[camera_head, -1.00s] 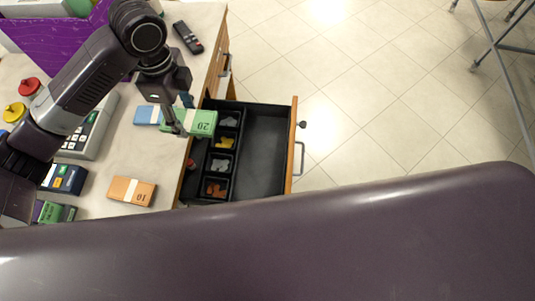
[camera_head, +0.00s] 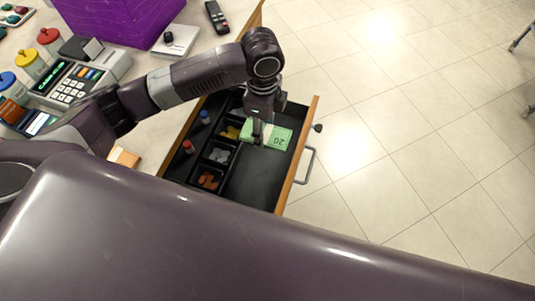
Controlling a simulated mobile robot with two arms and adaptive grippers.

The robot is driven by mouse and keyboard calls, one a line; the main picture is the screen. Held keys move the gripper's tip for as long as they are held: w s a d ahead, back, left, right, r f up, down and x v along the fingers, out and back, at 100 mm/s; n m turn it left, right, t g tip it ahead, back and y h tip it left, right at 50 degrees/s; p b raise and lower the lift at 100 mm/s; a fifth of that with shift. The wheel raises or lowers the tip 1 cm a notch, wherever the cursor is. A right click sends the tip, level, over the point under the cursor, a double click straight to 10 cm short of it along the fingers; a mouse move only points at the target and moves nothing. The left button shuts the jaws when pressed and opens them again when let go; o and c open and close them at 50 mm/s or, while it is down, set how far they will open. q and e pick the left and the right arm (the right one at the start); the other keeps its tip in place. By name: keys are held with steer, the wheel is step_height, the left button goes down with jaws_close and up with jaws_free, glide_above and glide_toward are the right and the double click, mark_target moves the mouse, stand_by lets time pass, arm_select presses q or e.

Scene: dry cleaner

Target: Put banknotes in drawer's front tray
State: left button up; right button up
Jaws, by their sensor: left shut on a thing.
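The open drawer (camera_head: 292,172) sticks out from the desk to the right. Its long front tray (camera_head: 249,182) is black and its visible floor is bare. A green bundle of banknotes marked 20 (camera_head: 277,138) is over the far part of this tray. My left gripper (camera_head: 257,139) is shut on the bundle's left end. I cannot tell whether the bundle touches the tray floor. An orange banknote bundle (camera_head: 124,157) lies on the desk, partly hidden by my body. My right gripper is not in view.
Small compartments in the drawer hold grey pieces (camera_head: 219,155), orange pieces (camera_head: 208,180) and yellow pieces (camera_head: 233,132). A cash register (camera_head: 75,84), a purple box (camera_head: 118,18) and a remote (camera_head: 216,17) are on the desk.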

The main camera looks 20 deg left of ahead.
mark_target(265, 158)
arm_select(q)
step_height(265, 158, down, 14)
steer(key=shift+r+b, duration=0.15)
steer(key=shift+b, duration=0.2)
steer(key=shift+d, duration=0.1)
steer(key=o, duration=1.2)
step_height(265, 158, up, 12)
steer(key=shift+r+p, duration=0.1)
steer(key=shift+p, duration=0.3)
